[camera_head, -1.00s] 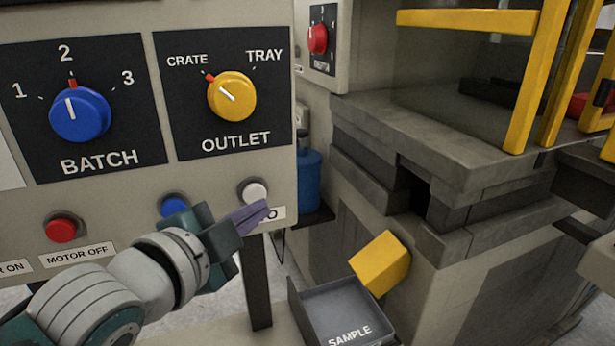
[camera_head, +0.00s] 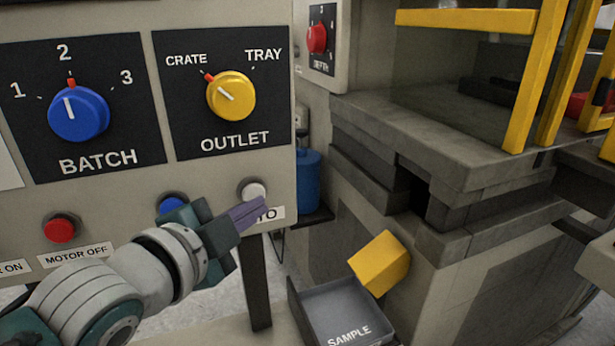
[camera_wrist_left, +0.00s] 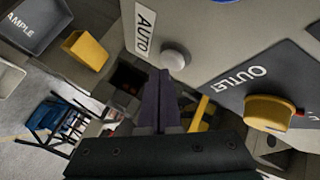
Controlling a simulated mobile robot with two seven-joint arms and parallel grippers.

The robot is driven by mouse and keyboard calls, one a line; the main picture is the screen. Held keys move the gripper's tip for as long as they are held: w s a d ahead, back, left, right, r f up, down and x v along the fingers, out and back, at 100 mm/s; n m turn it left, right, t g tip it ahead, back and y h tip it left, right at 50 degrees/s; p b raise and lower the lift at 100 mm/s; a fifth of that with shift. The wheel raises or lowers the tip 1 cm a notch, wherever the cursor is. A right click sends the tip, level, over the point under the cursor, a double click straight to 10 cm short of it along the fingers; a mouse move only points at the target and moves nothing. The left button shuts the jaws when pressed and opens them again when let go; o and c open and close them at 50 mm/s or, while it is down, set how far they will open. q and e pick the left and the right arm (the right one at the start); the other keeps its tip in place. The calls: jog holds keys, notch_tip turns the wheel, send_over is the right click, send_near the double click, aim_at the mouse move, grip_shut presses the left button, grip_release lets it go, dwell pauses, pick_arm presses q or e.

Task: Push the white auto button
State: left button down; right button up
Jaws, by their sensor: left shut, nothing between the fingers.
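The white auto button (camera_head: 253,190) sits at the lower right of the control panel, above a label partly covered by my gripper. In the left wrist view the white button (camera_wrist_left: 176,58) shows beside the AUTO label (camera_wrist_left: 145,30). My left gripper (camera_head: 262,207) is shut and empty, its purple fingers just below the button in the head view. In the left wrist view the fingertips (camera_wrist_left: 160,75) appear close to the button, and a gap shows between them and it; I cannot tell the exact depth. My right gripper is not in view.
The panel also holds a blue button (camera_head: 172,203), a red button (camera_head: 59,229), the blue batch knob (camera_head: 79,114) and the yellow outlet knob (camera_head: 231,96). A grey sample tray (camera_head: 345,305) and a yellow chute (camera_head: 380,262) stand to the right, below panel height.

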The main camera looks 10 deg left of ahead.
pick_arm(q)
jog(key=shift+w+a, duration=0.35)
jog(key=shift+w, duration=0.2)
dwell(0.8)
jog(key=shift+s, duration=0.1)
jog(key=shift+s+d+p, duration=0.35)
jog(key=shift+s+d, duration=0.15)
jog(key=shift+s, duration=0.2)
jog(key=s+d+p, duration=0.1)
jog(key=s, duration=0.1)
jog(key=s+d+p, duration=0.1)
jog(key=s, duration=0.1)
jog(key=shift+d, duration=0.4)
jog(key=shift+s+a, duration=0.1)
dwell(0.5)
